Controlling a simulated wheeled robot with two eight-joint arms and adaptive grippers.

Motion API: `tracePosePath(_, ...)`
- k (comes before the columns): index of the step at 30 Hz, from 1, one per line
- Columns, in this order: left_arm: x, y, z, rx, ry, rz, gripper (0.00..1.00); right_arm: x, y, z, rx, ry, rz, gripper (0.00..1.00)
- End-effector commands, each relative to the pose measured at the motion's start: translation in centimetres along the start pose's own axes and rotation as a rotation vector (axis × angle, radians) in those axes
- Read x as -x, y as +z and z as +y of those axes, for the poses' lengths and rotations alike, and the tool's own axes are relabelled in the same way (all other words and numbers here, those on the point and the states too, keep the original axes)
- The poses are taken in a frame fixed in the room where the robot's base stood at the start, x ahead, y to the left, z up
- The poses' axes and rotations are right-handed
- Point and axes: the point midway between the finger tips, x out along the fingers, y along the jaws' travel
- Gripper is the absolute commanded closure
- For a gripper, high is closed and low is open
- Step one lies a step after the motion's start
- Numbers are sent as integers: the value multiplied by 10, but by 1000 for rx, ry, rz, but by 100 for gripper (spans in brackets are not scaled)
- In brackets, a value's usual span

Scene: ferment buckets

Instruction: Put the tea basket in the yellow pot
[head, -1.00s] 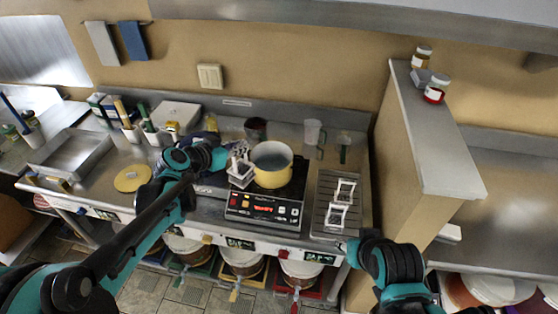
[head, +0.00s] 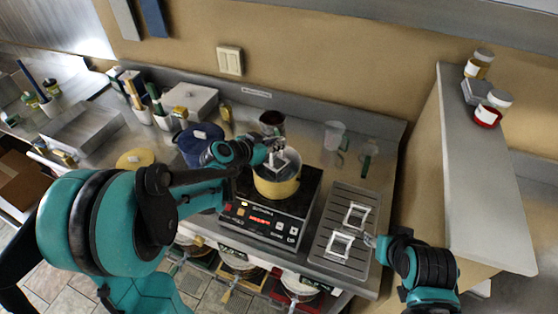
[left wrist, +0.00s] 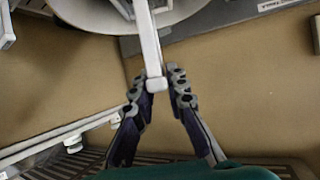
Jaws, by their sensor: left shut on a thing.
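The yellow pot (head: 274,190) stands on the black cooktop in the head view. The tea basket (head: 286,165), a grey-white frame with an upright handle, is at the pot's mouth. Its lower part is hidden, so I cannot tell how deep it sits or whether it touches the pot. My left gripper (head: 271,150) is above the pot, shut on the basket's handle. In the left wrist view its fingers (left wrist: 160,92) close around a pale bar (left wrist: 149,45). My right gripper (head: 372,241) is by the drying tray; its jaws are too small to judge.
The cooktop (head: 262,222) has a lit display. Two white frames, one (head: 357,215) behind the other (head: 340,244), stand on the grey slatted tray (head: 326,262) to its right. A blue lidded pot (head: 187,150) and a yellow disc (head: 128,161) are left. Clear jugs stand behind.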

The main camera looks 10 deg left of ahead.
Motion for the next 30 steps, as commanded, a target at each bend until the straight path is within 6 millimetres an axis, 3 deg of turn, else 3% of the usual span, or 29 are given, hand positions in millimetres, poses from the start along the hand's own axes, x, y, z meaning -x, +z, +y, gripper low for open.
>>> tracePosePath(12, -22, 43, 0, 0, 0, 0, 100, -10, 7, 0, 0, 0, 0, 60)
tracePosePath(24, -25, 48, 1, 0, 0, 0, 100, -13, 10, 0, 0, 0, 0, 60)
tracePosePath(25, -24, 47, 1, 0, 0, 0, 78, -12, 9, 0, 0, 0, 0, 60)
tracePosePath(26, -24, 47, 1, 0, 0, 0, 71, -12, 9, 0, 0, 0, 0, 60)
tracePosePath(27, -24, 47, 1, 0, 0, 0, 66, -12, 8, 0, 0, 0, 0, 60)
tracePosePath(30, -24, 46, 1, 0, 0, 0, 66, -12, 8, 0, 0, 0, 0, 60)
